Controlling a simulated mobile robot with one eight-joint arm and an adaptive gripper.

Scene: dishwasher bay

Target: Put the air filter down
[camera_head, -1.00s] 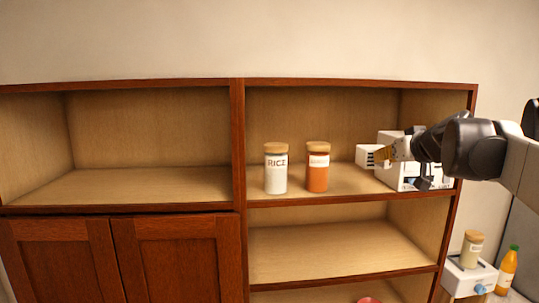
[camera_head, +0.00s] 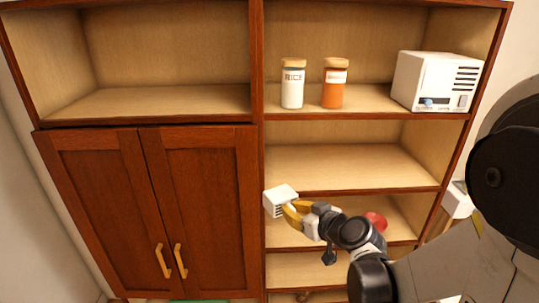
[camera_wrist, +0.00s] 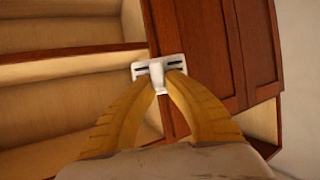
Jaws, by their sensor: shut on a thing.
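The air filter is a small white block with dark slots (camera_head: 279,199). It is in my gripper (camera_head: 293,212), in front of the lower right shelves in the head view. The gripper's yellow fingers are shut on it. In the wrist view the white filter (camera_wrist: 159,70) sits between the tips of the two yellow fingers (camera_wrist: 162,88), with shelves to its left and a brown cabinet door to its right. The fingers cover part of it. I cannot tell how far it is from the shelf edge.
A white jar marked RICE (camera_head: 292,86), an orange jar (camera_head: 334,86) and a white vented box (camera_head: 436,82) stand on the upper right shelf. The shelf below (camera_head: 345,168) is bare. A red round thing (camera_head: 376,221) shows behind my arm. Closed double doors (camera_head: 150,210) are at left.

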